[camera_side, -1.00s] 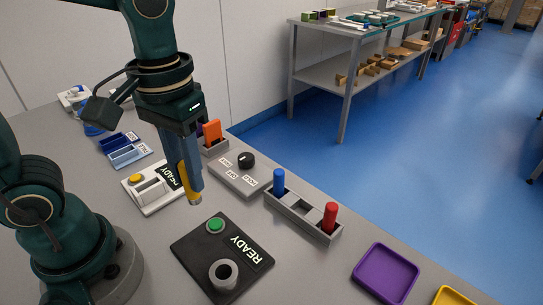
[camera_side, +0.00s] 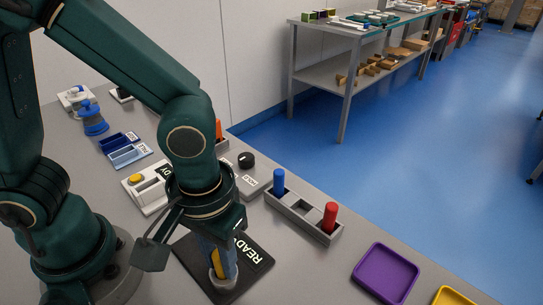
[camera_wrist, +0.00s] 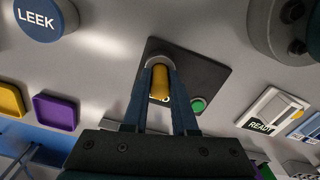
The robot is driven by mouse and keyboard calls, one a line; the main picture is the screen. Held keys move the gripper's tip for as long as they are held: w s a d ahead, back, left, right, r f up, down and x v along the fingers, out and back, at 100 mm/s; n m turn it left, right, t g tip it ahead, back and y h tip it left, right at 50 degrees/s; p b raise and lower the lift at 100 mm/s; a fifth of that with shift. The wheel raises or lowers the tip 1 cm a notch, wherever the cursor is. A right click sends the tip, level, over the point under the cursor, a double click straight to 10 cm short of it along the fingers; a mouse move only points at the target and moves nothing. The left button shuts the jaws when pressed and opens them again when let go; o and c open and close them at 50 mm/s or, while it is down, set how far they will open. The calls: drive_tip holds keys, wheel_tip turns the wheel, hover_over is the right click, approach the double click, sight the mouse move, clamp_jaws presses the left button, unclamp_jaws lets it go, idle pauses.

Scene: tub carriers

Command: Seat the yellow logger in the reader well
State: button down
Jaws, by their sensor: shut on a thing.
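The yellow logger (camera_side: 218,264) is upright between the fingers of my gripper (camera_side: 224,270), which is shut on it. It also shows in the wrist view (camera_wrist: 160,84), between the two blue fingers. Its lower end is at the round grey reader well (camera_side: 223,285) on the black READY plate (camera_side: 190,262). In the wrist view the well's rim (camera_wrist: 158,61) shows just past the fingertips. The fingers hide part of the logger and well, so I cannot tell how deep the logger sits. The green button (camera_wrist: 198,104) is beside the well in the wrist view; my arm hides it in the side view.
A grey rack with a blue (camera_side: 279,181) and a red cylinder (camera_side: 329,217) stands to the right. A purple tray (camera_side: 385,273) and a yellow tray (camera_side: 452,297) lie at front right. A white READY device (camera_side: 146,190) is behind my gripper.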

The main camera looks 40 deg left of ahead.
drive_tip(key=shift+f, duration=0.3)
drive_tip(key=c, duration=0.7)
unclamp_jaws()
wheel_tip(320, 180, up, 11)
drive_tip(key=shift+r, duration=0.15)
drive_tip(key=w+a+m+t, duration=0.1)
drive_tip(key=a+m+t, duration=0.2)
drive_tip(key=a, duration=0.8)
drive_tip(key=shift+a+t, duration=0.25)
drive_tip(key=shift+t, duration=1.05)
